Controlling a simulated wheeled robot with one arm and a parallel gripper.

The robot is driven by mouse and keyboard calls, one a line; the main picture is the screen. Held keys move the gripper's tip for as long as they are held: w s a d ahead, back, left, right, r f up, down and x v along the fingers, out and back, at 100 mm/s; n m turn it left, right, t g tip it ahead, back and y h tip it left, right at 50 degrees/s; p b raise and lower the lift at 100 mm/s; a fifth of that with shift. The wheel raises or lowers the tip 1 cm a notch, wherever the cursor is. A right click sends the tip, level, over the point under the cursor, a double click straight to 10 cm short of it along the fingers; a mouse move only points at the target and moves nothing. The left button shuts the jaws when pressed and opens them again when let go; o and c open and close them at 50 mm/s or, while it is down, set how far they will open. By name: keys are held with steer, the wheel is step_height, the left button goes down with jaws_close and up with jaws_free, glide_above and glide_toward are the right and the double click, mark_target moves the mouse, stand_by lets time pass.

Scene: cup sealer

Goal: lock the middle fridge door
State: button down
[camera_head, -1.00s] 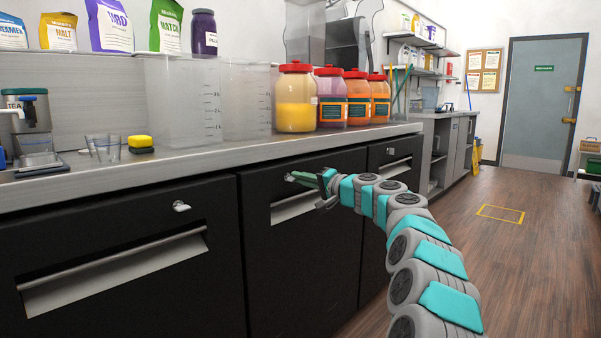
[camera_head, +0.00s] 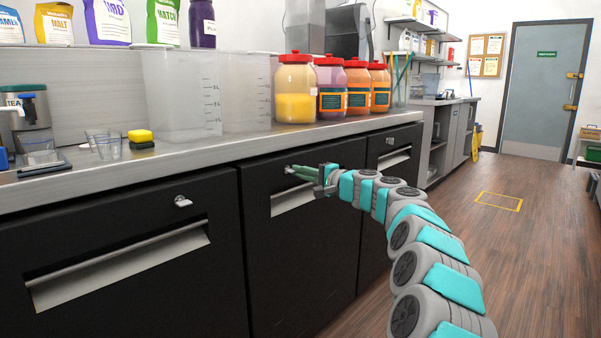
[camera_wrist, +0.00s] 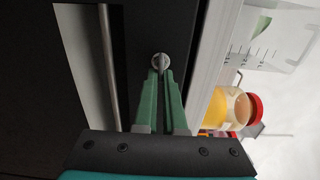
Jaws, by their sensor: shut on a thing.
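The middle fridge door (camera_head: 295,240) is a black panel under the counter and looks closed. It has a recessed silver handle (camera_head: 291,200), also in the wrist view (camera_wrist: 108,70). Its small silver lock (camera_wrist: 159,61) sits above the handle, near the top edge of the door. My gripper (camera_wrist: 160,77) has its green fingertips at the lock, shut on the lock's knob. In the head view my gripper (camera_head: 291,170) reaches the door from the right and its fingers hide most of the lock.
The left fridge door (camera_head: 110,265) has a similar lock (camera_head: 182,201). The right door (camera_head: 385,150) is beyond my arm. Jars with red lids (camera_head: 295,95) and clear containers (camera_head: 182,100) stand on the counter (camera_head: 110,172) above. The wooden floor at the right is open.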

steer(key=shift+d, duration=0.1)
steer(key=c, duration=1)
jaws_free()
steer(key=b+v, duration=0.1)
steer(key=v, duration=0.6)
steer(key=shift+s+d, duration=0.2)
steer(key=shift+d, duration=0.1)
